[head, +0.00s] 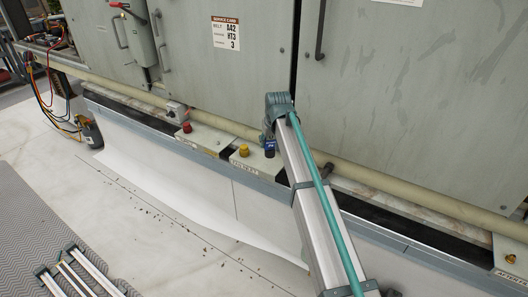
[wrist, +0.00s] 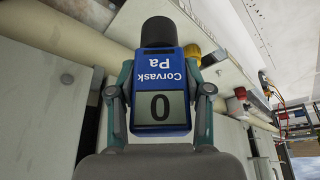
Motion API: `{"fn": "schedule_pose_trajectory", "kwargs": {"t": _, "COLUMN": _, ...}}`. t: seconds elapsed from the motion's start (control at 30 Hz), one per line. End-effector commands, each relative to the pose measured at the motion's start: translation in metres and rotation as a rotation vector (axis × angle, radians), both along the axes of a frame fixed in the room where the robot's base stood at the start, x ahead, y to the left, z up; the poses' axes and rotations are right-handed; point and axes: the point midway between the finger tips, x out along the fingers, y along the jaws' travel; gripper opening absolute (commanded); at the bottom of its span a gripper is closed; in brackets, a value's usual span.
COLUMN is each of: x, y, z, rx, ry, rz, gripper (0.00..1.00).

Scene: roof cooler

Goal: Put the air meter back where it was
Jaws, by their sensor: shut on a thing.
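The air meter (wrist: 160,112) is a blue handheld box marked "Corvask Pa", with a grey display reading 0 and a black round end. My gripper (wrist: 160,92) is shut on it, one finger on each side, in the wrist view. In the head view the small blue meter (head: 270,147) hangs below my gripper (head: 269,136), just right of a yellow cap (head: 244,150) on a pale plate along the ledge. The yellow cap also shows behind the meter in the wrist view (wrist: 192,55). I cannot tell whether the meter touches the plate or ledge.
A red cap (head: 187,128) on another plate and a small grey box (head: 175,109) are further left. A manifold with coloured hoses (head: 62,93) hangs at far left, by a dark device (head: 90,133). A brass-capped plate (head: 511,258) is at right. A beige pipe (head: 370,175) runs along the cabinets.

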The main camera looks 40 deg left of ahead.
Motion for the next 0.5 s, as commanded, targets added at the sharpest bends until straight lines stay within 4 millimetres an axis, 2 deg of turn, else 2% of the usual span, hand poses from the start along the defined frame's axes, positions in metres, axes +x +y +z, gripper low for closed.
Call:
{"fn": "schedule_pose_trajectory", "kwargs": {"t": 0.03, "x": 0.010, "y": 0.014, "z": -0.002, "rx": 0.000, "ry": 0.000, "rz": 0.000, "gripper": 0.00}}
{"fn": "schedule_pose_trajectory", "kwargs": {"t": 0.17, "x": 0.027, "y": 0.038, "z": -0.016, "rx": 0.000, "ry": 0.000, "rz": 0.000, "gripper": 0.00}}
{"fn": "schedule_pose_trajectory", "kwargs": {"t": 0.3, "x": 0.036, "y": 0.052, "z": -0.042, "rx": -0.001, "ry": 0.001, "rz": 0.000, "gripper": 0.00}}
{"fn": "schedule_pose_trajectory", "kwargs": {"t": 0.5, "x": 0.045, "y": 0.065, "z": -0.062, "rx": 0.001, "ry": -0.001, "rz": 0.000, "gripper": 0.00}}
